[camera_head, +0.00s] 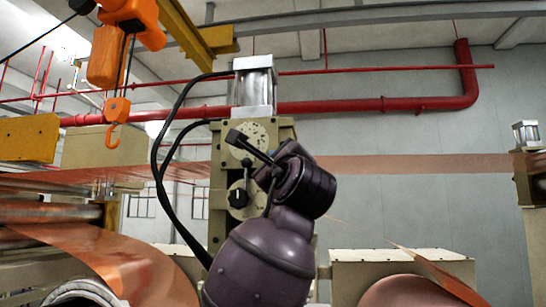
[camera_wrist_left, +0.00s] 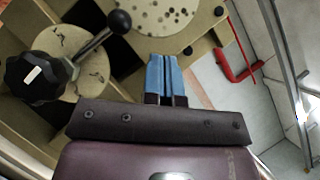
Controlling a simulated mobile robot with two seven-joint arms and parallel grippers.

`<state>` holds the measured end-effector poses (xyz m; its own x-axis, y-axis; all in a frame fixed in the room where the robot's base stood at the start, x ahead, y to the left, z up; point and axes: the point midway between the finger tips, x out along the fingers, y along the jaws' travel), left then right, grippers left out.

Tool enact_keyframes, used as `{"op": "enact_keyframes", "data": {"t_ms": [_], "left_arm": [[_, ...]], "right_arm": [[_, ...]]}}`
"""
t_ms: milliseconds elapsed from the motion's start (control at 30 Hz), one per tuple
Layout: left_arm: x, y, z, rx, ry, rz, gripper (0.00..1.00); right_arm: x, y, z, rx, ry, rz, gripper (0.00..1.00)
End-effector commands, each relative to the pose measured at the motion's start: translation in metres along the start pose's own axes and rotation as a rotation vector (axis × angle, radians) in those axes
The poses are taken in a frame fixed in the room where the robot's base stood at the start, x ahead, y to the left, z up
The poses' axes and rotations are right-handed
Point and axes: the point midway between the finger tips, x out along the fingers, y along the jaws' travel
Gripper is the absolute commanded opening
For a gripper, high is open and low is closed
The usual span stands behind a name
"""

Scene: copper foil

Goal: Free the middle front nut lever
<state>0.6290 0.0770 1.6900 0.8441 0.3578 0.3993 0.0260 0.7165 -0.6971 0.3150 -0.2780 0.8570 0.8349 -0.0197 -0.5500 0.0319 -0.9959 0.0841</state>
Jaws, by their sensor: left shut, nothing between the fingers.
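The lever shows in the left wrist view as a short metal rod with a black ball end (camera_wrist_left: 119,21). It leans up and right from a round pale plate (camera_wrist_left: 65,60), beside a black star-shaped nut (camera_wrist_left: 30,78) with a white mark. In the head view the nut (camera_head: 238,198) sits on the lower disc of the beige post. My left gripper (camera_wrist_left: 166,58) is shut and empty, its blue fingertips to the right of and below the ball, apart from it in the picture. In the head view my purple left arm hides part of the post. My right gripper is out of view.
A second round plate (camera_wrist_left: 166,14) with small holes is above the fingers. A silver cylinder (camera_head: 254,84) with black hoses tops the post. Copper foil (camera_head: 120,262) runs at left, and an orange hoist hook (camera_head: 114,126) hangs there.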

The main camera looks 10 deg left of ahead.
Motion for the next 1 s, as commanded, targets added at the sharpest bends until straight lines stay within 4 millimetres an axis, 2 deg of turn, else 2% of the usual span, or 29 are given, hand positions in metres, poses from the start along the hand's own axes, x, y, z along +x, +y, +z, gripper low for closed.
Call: {"op": "enact_keyframes", "data": {"t_ms": [67,100,267,500,700,1000], "left_arm": [[0.004,0.000,-0.002,0.002,0.001,0.001,0.00],[-0.009,-0.004,-0.001,-0.003,-0.001,-0.005,0.00],[-0.040,-0.015,0.002,-0.003,0.001,-0.004,0.00],[-0.075,-0.030,0.007,-0.002,0.000,-0.003,0.00],[-0.089,-0.036,0.009,0.000,0.001,-0.001,0.00],[-0.090,-0.037,0.010,0.000,0.001,-0.001,0.00]], "right_arm": [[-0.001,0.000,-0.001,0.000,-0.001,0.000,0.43],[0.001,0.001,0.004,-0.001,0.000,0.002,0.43],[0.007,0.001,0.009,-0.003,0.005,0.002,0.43],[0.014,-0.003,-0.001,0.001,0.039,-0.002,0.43],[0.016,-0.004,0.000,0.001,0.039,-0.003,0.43],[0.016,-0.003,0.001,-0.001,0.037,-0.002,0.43]]}}
